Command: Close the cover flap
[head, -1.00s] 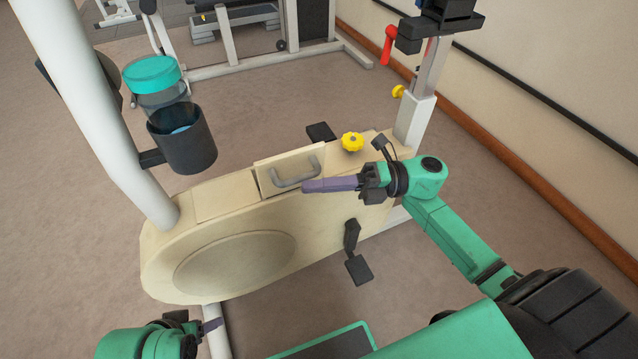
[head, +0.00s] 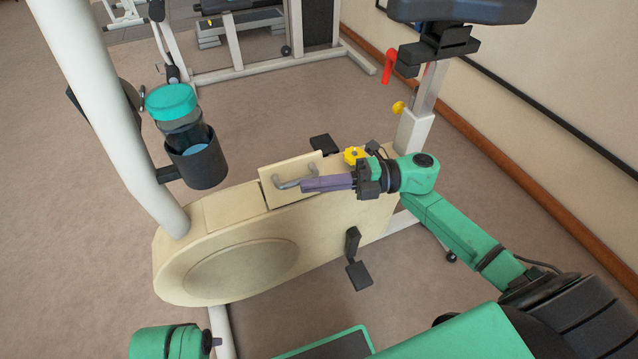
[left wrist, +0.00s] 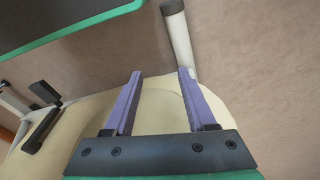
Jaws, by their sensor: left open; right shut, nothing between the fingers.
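The cover flap (head: 285,171) is a cream panel with a grey curved handle (head: 292,183), standing tilted up on top of the exercise bike's cream housing (head: 225,225). My right gripper (head: 306,185) is shut and empty, its purple fingers pointing left. Its tips overlap the right end of the handle in the head view; I cannot tell whether they touch. My left gripper (left wrist: 158,76) is open and empty in the left wrist view, with the bike's cream housing behind its fingers. In the head view only part of the left arm shows at the bottom left.
A yellow knob (head: 355,154) is on the housing just behind my right gripper. A pedal (head: 359,275) hangs at the housing's near side. A cup holder (head: 197,160) with a teal-lidded bottle (head: 172,103) is on the white post at left. A wall is at right.

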